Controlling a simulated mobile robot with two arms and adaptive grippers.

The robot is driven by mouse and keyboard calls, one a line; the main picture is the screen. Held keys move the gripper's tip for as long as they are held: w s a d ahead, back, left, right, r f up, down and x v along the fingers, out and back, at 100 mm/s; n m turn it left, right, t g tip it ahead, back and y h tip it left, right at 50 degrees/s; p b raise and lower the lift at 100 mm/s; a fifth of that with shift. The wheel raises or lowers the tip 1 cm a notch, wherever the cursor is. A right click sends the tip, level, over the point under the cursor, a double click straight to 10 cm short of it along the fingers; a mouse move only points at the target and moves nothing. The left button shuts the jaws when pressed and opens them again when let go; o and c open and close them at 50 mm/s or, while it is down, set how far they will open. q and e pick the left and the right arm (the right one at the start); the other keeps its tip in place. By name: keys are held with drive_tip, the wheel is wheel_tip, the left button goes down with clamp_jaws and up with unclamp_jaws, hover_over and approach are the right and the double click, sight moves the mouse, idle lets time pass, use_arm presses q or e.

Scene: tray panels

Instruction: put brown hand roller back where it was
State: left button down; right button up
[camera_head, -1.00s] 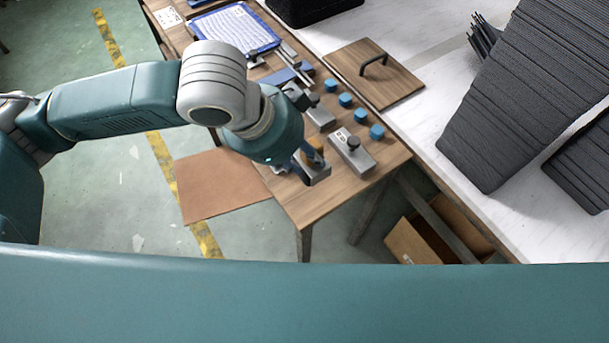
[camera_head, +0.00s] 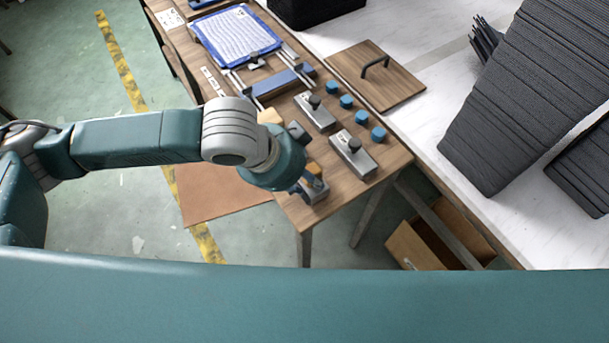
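The brown hand roller (camera_head: 314,170) shows as a brown knob over a grey metal block near the front corner of the wooden table (camera_head: 352,189). My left gripper (camera_head: 305,182) is right at it, reaching down from the left, and appears closed on it. The fingertips are mostly hidden by my wrist, and I cannot tell whether the block touches the tabletop. My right gripper is not in view.
Two grey blocks with dark knobs (camera_head: 353,157) (camera_head: 315,112) stand close by, beside several blue pieces (camera_head: 361,118). A tan piece (camera_head: 270,116) lies behind my wrist. A blue-framed screen (camera_head: 237,34) and a wooden board with a handle (camera_head: 393,86) lie farther back.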

use_arm(q)
drive_tip(key=shift+s+a+f, duration=0.15)
drive_tip(key=shift+s+f, duration=0.1)
drive_tip(key=shift+f, duration=0.3)
drive_tip(key=c, duration=1.3)
unclamp_jaws()
drive_tip(key=shift+f, duration=0.15)
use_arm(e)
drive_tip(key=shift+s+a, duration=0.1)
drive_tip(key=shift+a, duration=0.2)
use_arm(q)
drive_tip(key=shift+w+d+r+p+v, duration=0.1)
drive_tip(key=shift+w+p+v, duration=0.1)
drive_tip(key=shift+v, duration=2.05)
drive_tip(key=shift+w+d+r+p+v, duration=0.1)
drive_tip(key=shift+p+v, duration=0.05)
drive_tip(key=shift+v, duration=2.1)
drive_tip(key=shift+w+d+p+v, duration=0.1)
drive_tip(key=shift+p+v, duration=0.1)
drive_tip(key=shift+v, duration=2)
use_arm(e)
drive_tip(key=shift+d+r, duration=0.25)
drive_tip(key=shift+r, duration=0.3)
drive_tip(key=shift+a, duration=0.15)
